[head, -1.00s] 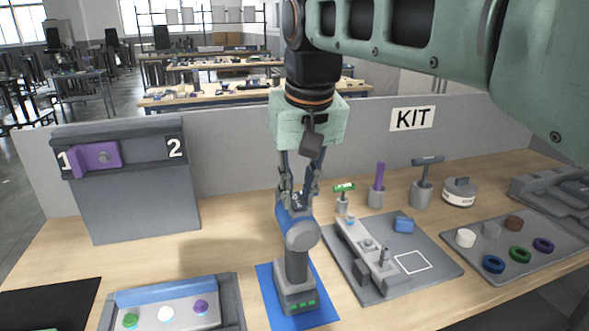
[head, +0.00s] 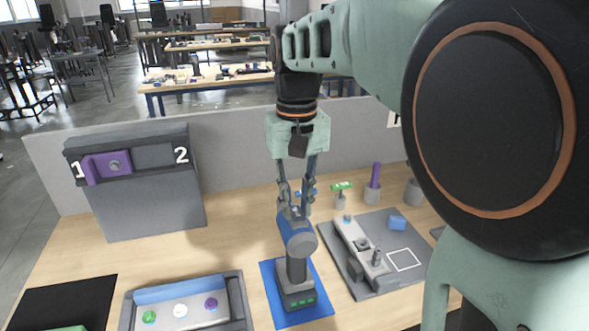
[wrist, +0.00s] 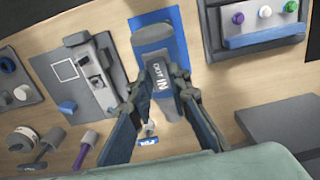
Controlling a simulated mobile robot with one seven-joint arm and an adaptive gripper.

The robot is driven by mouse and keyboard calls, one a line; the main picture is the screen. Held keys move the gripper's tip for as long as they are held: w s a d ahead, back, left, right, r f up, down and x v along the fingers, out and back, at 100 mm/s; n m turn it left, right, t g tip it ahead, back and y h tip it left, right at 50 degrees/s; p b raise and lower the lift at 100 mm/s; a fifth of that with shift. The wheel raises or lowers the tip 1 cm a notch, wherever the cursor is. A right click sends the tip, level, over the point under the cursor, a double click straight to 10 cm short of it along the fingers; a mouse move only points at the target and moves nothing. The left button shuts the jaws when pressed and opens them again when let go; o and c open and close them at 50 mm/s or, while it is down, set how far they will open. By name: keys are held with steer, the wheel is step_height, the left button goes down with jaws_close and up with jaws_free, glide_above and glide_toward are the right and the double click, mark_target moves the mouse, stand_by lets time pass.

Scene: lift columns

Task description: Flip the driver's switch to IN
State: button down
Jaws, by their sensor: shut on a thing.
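The driver (head: 297,240) is a grey and blue tool standing upright on a blue mat (head: 323,309), with green lights on its base. In the wrist view the driver (wrist: 155,38) shows a dark strip lettered OUT and IN between the fingers. My gripper (head: 296,209) points down at the top of the driver, one finger on each side. In the wrist view my gripper (wrist: 168,82) is closed in on the driver's lettered part. The switch itself is hard to make out, and the fingertips partly hide its surroundings.
A grey fixture plate (head: 400,222) with a blue block is close on the right. A tray of coloured buttons (head: 238,290) is at left front. A panel marked 1 and 2 with a purple slider (head: 100,166) stands at left rear. Cups with tools (head: 373,195) stand behind the plate.

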mark_target(296, 211)
steer(key=shift+f, duration=0.1)
steer(key=c, duration=1.8)
jaws_free()
steer(key=shift+w, duration=0.15)
step_height(296, 211, up, 12)
